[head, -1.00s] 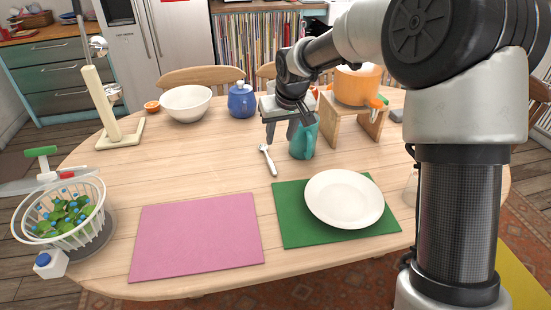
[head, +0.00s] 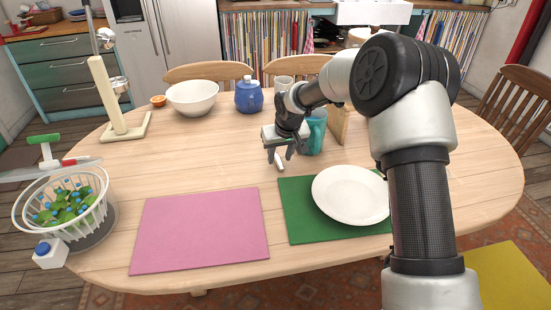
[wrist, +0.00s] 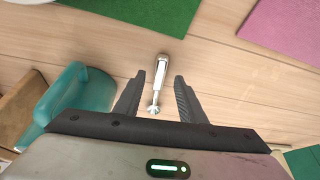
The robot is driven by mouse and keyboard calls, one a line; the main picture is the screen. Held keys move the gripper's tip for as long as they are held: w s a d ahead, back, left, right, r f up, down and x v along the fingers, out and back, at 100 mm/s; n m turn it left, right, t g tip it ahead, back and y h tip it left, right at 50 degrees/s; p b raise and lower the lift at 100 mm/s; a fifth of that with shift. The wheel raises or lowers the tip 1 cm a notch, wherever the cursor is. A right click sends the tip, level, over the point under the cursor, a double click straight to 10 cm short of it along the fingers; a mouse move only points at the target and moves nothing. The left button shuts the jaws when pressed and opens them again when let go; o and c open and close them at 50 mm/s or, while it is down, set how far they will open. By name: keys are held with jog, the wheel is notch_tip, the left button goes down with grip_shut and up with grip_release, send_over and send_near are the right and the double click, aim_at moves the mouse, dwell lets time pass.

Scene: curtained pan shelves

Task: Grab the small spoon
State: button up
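The small spoon (wrist: 162,66) lies on the wooden table, with a pale handle and a shiny metal end. In the wrist view it lies lengthwise between the fingers, its metal end closer to the palm. My gripper (wrist: 160,78) is open and empty, with one finger on each side of the spoon. I cannot tell the remaining height above the table. In the head view my gripper (head: 281,157) points down over the spoon (head: 280,167) and hides most of it.
A teal jug (head: 316,132) stands close beside my gripper, with a wooden stand (head: 339,125) behind it. A white plate (head: 350,195) sits on a green placemat (head: 297,222). A pink placemat (head: 200,230) lies front left.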

jog(key=shift+w+a+f, duration=0.1)
jog(key=shift+w+f, duration=0.2)
jog(key=shift+f, duration=0.35)
grip_shut()
